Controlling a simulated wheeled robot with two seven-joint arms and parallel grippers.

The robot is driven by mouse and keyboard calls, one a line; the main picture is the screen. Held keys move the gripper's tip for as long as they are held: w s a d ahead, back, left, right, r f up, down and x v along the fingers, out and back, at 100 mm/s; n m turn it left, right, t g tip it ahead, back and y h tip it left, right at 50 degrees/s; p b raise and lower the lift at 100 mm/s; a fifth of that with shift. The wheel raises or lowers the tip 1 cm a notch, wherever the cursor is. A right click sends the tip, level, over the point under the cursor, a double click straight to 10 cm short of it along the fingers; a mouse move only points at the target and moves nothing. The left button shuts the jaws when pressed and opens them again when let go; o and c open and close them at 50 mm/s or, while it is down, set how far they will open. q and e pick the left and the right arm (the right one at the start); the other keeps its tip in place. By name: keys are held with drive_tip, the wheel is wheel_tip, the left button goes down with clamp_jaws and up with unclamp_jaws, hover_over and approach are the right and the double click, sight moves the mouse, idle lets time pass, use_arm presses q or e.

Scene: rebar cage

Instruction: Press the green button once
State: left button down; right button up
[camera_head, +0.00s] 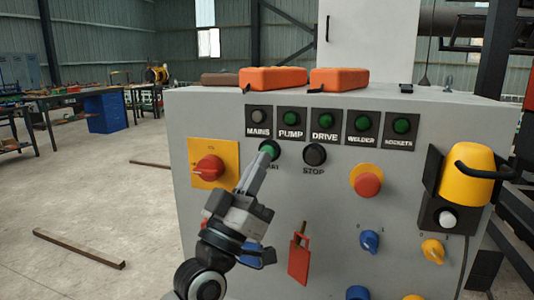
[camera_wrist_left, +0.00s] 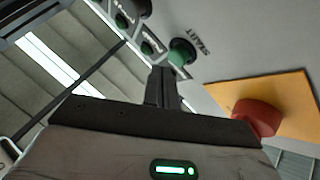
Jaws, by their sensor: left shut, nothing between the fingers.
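The green button (camera_head: 270,147) is on the front of a grey control panel (camera_head: 225,112), above the partly hidden START label and left of the black STOP button (camera_head: 314,154). My left gripper (camera_head: 265,157) is shut and empty, its fingertips right at the lower edge of the green button in the head view. In the left wrist view the green button (camera_wrist_left: 182,54) stands out from the panel just beyond and to the right of the closed fingertips (camera_wrist_left: 161,72). I cannot tell whether they touch. My right gripper is not in view.
A red rotary switch (camera_head: 208,168) on a yellow plate is left of my gripper. A red mushroom button (camera_head: 368,182), blue knobs (camera_head: 370,241) and a red tag (camera_head: 299,257) are to the right and below. Indicator lamps (camera_head: 324,119) line the top. Orange cases (camera_head: 273,79) lie on the panel.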

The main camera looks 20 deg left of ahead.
use_arm(q)
drive_tip(key=shift+w, duration=0.4)
drive_tip(key=shift+w+b, duration=0.3)
drive_tip(key=shift+w, duration=0.55)
idle(0.8)
drive_tip(key=shift+s, duration=0.1)
drive_tip(key=shift+s+p, duration=0.55)
drive_tip(key=shift+s, duration=0.6)
drive_tip(key=shift+s+a+p, duration=0.1)
drive_tip(key=shift+s+p, duration=0.7)
drive_tip(key=shift+s, duration=1.7)
